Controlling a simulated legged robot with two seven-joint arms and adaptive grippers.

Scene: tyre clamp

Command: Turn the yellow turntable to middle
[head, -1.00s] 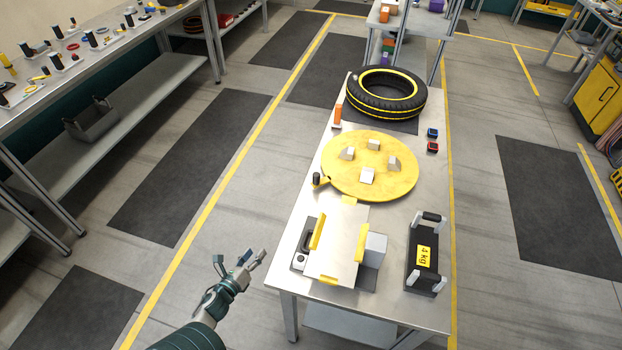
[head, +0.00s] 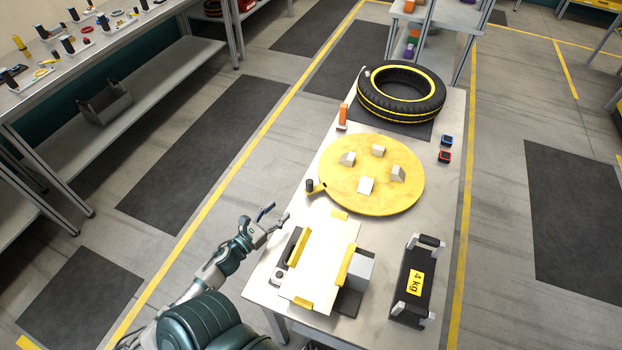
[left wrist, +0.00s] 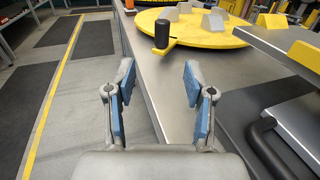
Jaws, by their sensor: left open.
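The round yellow turntable (head: 400,203) lies flat on the metal workbench, with several pale wedge blocks on top. Its black knob handle (head: 310,186) sticks out on a yellow tab at the left edge. In the left wrist view the turntable (left wrist: 215,38) is at the top, and the handle (left wrist: 164,34) stands upright ahead of the fingers. My left gripper (head: 277,215) is open and empty near the bench's left edge, short of the handle and apart from it. Its two blue-padded fingers (left wrist: 160,98) are spread in the left wrist view. My right gripper is not in view.
A black tyre with yellow stripes (head: 401,94) lies behind the turntable. A plate device with yellow bars (head: 322,262) stands just right of my left gripper. A black 4 kg weight (head: 414,285) is at front right. An orange-topped item (head: 343,117) stands beyond the handle.

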